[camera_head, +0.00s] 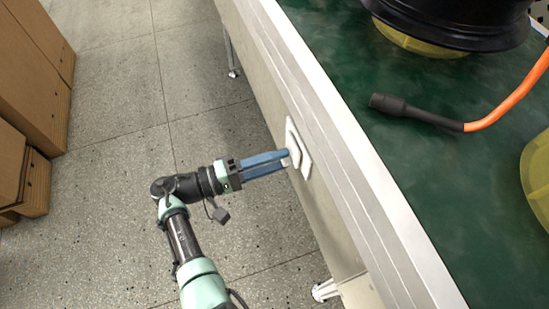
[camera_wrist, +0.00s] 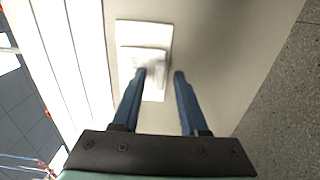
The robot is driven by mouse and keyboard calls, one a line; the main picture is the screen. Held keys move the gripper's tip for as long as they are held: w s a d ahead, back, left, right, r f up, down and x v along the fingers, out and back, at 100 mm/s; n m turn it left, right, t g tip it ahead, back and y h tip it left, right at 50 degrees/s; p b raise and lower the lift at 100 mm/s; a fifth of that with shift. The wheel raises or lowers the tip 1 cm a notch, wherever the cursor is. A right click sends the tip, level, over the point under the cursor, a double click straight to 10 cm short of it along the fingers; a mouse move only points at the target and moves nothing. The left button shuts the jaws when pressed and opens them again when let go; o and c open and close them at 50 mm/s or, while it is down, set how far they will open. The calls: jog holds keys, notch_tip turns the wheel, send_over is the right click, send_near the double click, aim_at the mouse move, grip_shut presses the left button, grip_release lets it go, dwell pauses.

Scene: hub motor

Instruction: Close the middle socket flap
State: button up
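A white wall socket (camera_head: 306,164) is mounted on the pale side panel of the workbench; its plate also shows in the wrist view (camera_wrist: 130,34). Its white flap (camera_wrist: 150,56) appears to stand out a little from the plate; how far it is open I cannot tell. Only this one socket shows. My gripper (camera_head: 287,158) points at it, with the blue fingertips right at the flap. In the wrist view my gripper (camera_wrist: 160,74) has its fingers apart, with the left fingertip over the flap and the right one beside the plate. Whether they touch is unclear.
The green bench top (camera_head: 400,165) carries a black wheel-like part (camera_head: 455,25) and an orange cable with a black plug (camera_head: 400,106). Cardboard boxes (camera_head: 30,70) stand at the far left. The grey tiled floor beside the bench is clear.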

jog(key=b+v, duration=0.1)
jog(key=v, duration=1.2)
jog(key=shift+b, duration=0.3)
